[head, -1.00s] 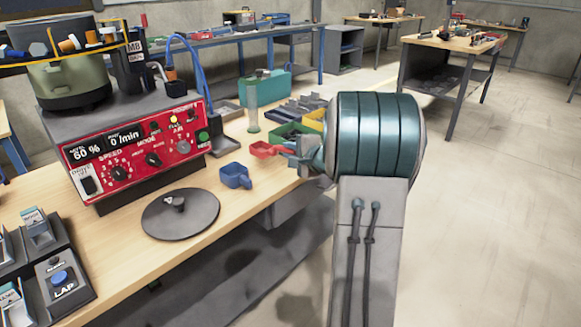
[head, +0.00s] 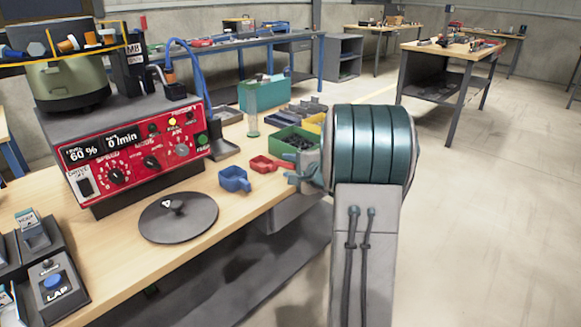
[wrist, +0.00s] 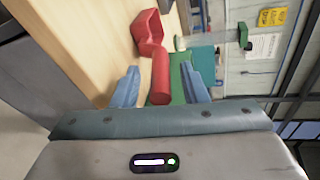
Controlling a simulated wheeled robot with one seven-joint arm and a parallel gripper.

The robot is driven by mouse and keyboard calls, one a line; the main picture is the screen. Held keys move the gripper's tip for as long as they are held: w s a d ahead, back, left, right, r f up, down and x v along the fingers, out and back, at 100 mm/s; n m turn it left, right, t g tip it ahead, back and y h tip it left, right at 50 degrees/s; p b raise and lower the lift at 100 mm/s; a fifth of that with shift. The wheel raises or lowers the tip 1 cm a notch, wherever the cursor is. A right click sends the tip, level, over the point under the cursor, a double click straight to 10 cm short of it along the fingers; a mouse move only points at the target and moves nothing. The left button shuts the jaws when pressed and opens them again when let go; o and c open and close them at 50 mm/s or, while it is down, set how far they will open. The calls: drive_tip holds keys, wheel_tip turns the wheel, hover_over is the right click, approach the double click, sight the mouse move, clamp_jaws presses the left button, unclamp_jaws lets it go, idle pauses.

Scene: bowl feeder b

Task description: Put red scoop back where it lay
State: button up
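The red scoop (head: 262,164) rests on the wooden bench near its front edge, just right of the blue scoop (head: 235,179). My gripper (head: 296,171) is at the scoop's right, level with its handle. In the wrist view the scoop's bowl (wrist: 148,30) points away from me, and its red handle (wrist: 161,75) lies between my two blue fingers (wrist: 160,86). There is a gap on each side of the handle, so the gripper is open around it. The handle's end is hidden in the head view.
A green bin (head: 277,139) of dark parts stands right behind the red scoop, with a yellow bin (head: 313,123) beside it. A clear cylinder (head: 252,115) stands farther back. A dark round lid (head: 178,216) and the red control panel (head: 135,152) are left.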

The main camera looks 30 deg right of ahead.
drive_tip(key=shift+r, duration=0.15)
drive_tip(key=p+v, duration=0.3)
drive_tip(key=v, duration=0.9)
drive_tip(key=s+a+f+n+g+h, duration=0.2)
drive_tip(key=s+a+f+n+g, duration=0.2)
drive_tip(key=s+a+n+g, duration=0.9)
drive_tip(key=s+a+n, duration=0.4)
drive_tip(key=s+a, duration=0.5)
drive_tip(key=shift+a+n+h, duration=0.3)
drive_tip(key=shift+a+h, duration=0.05)
drive_tip(key=shift+h, duration=0.05)
